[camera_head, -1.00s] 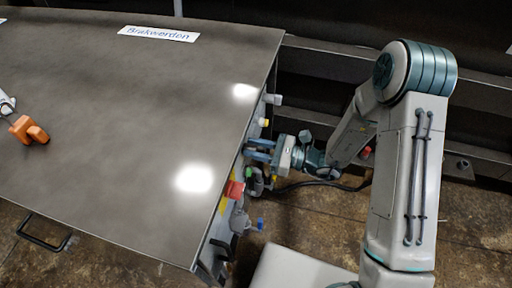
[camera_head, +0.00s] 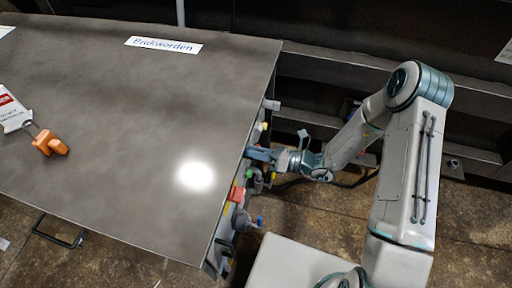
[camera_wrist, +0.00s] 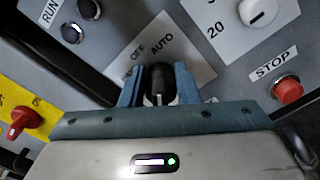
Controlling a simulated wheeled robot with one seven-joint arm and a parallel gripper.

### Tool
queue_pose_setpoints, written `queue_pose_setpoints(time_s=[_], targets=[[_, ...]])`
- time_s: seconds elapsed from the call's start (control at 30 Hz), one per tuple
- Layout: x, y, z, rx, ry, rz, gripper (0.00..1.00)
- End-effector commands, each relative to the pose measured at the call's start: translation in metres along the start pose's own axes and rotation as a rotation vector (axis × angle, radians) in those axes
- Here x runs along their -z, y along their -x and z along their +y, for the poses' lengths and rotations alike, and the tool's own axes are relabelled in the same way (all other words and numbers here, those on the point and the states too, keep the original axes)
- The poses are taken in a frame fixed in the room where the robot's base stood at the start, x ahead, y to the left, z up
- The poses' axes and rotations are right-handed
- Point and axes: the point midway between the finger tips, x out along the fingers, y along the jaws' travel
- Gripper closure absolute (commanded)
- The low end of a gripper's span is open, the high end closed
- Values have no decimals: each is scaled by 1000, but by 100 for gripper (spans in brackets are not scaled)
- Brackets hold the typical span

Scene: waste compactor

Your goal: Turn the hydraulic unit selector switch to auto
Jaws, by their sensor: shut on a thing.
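The selector switch (camera_wrist: 158,74) is a dark knob on a light plate with the labels OFF and AUTO, plus a third label mostly covered at the left. My gripper (camera_wrist: 158,90) has one finger on each side of the knob and is shut on it. A pale mark shows on the knob, but which label it points to is unclear. In the head view my gripper (camera_head: 256,153) reaches the panel side of the grey cabinet (camera_head: 130,110) from the right; the knob is hidden there.
In the wrist view, a red STOP button (camera_wrist: 288,89) is right of the gripper, a red switch (camera_wrist: 25,121) on yellow is left, and a dark RUN button (camera_wrist: 72,33) and white dial (camera_wrist: 258,12) are above.

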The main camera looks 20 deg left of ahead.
Motion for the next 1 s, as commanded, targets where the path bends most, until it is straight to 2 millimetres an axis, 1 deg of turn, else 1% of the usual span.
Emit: queue_pose_setpoints(time_s=[0.1,0.33,0.8,0.83,0.87,1.0], targets=[[-1,1,0,2,-59,0,94],[0,1,-1,1,-122,1,94],[1,1,-2,2,-138,1,94],[1,1,-2,2,-138,2,68],[1,1,-2,2,-138,1,66],[1,0,-2,1,-137,1,66]])
